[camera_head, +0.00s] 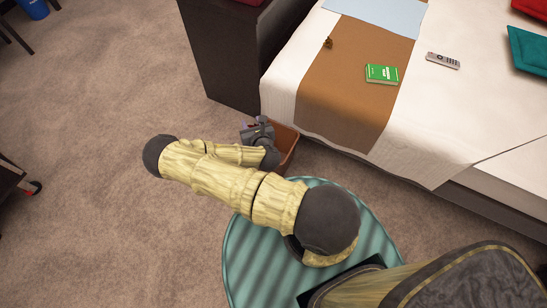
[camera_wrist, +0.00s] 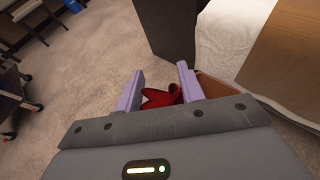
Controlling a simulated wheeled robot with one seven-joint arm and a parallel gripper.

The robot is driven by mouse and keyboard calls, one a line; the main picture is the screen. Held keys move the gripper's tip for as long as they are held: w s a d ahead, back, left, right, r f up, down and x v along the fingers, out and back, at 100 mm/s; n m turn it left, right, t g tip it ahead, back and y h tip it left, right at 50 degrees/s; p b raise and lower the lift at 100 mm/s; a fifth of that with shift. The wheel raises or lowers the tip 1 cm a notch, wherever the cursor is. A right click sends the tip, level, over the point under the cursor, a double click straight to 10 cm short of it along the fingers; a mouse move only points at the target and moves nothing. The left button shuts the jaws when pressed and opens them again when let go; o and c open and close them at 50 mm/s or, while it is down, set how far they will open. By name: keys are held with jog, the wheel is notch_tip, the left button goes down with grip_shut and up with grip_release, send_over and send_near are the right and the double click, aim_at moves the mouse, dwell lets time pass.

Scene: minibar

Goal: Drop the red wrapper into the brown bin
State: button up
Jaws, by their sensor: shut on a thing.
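The red wrapper (camera_wrist: 160,97) shows in the wrist view between the two pale purple fingers of my gripper (camera_wrist: 158,85). My gripper is shut on it. In the head view my gripper (camera_head: 252,125) is at the left side of the brown bin (camera_head: 287,141), and the wrapper cannot be made out there. The brown bin stands on the carpet beside the bed and is partly hidden by my arm. In the wrist view the bin (camera_wrist: 212,85) shows just right of the right finger, partly hidden by the gripper body. I cannot tell the wrapper's height over the bin.
A dark cabinet (camera_head: 222,55) stands just behind the bin. The bed (camera_head: 420,110) with a brown runner is to the right, bearing a green book (camera_head: 382,74) and a remote (camera_head: 443,61). Open carpet (camera_head: 90,110) lies left. A blue bin (camera_wrist: 73,5) is far left.

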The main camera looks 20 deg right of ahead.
jog(key=w+d+f+m+h+b, duration=0.1)
jog(key=w+d+f+b, duration=0.2)
jog(key=d+f+b, duration=0.2)
jog(key=w+d+f+m+h+b, duration=0.1)
jog(key=w+d+f+b, duration=0.3)
jog(key=f+b, duration=0.7)
jog(key=w+d+f+m+g+h+b, duration=0.1)
jog(key=w+d+f+b, duration=0.3)
jog(key=b, duration=1)
notch_tip(320, 180, down, 4)
jog(key=shift+d+f+h, duration=0.15)
jog(key=shift+d+h, duration=0.15)
jog(key=shift+d, duration=0.8)
notch_tip(320, 180, down, 6)
jog(key=b, duration=0.5)
